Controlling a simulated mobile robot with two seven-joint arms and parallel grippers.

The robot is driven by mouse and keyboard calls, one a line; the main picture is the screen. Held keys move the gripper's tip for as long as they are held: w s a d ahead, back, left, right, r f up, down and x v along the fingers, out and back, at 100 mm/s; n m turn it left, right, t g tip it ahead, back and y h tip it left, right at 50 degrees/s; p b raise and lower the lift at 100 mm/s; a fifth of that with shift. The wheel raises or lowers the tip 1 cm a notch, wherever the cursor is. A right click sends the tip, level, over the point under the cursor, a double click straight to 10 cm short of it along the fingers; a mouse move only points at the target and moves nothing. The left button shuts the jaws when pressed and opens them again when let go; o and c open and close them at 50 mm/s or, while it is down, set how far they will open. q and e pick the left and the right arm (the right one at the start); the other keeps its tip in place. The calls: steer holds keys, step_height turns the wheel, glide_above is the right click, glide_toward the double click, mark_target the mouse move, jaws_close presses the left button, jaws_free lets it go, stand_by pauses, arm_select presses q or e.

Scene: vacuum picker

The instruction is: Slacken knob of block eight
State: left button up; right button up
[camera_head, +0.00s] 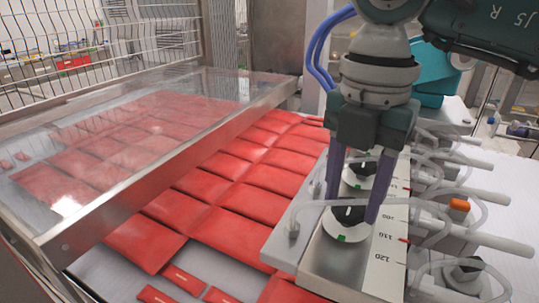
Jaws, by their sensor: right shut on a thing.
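A black knob (350,212) on a white disc with a green mark stands on the long grey metal bar, near its front end. My right gripper (354,206) comes down from above, its two purple fingers on either side of this knob and shut on it. A second black knob (365,168) with a white disc sits just behind, partly hidden by the fingers. No number eight is readable on any block. My left gripper is not in view.
A white ruler strip (388,250) runs along the bar. White fittings and clear hoses (450,190) line its right side, one with an orange part (459,204). Red packets (225,190) lie on the left under a clear, metal-framed cover (170,165).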

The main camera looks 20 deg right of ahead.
jaws_close()
steer(key=n+b, duration=0.3)
steer(key=n, duration=0.2)
steer(key=shift+f+b, duration=0.15)
steer(key=shift+b, duration=0.2)
steer(key=n+b, duration=0.4)
steer(key=n, duration=0.2)
steer(key=n+b, duration=0.4)
steer(key=n, duration=0.2)
steer(key=shift+n, duration=0.4)
steer(key=n+b, duration=0.2)
steer(key=n, duration=0.1)
steer(key=shift+a, duration=0.1)
steer(key=shift+n+b, duration=0.5)
steer(key=shift+n, duration=0.9)
steer(key=shift+r+n, duration=0.2)
steer(key=shift+n, duration=0.1)
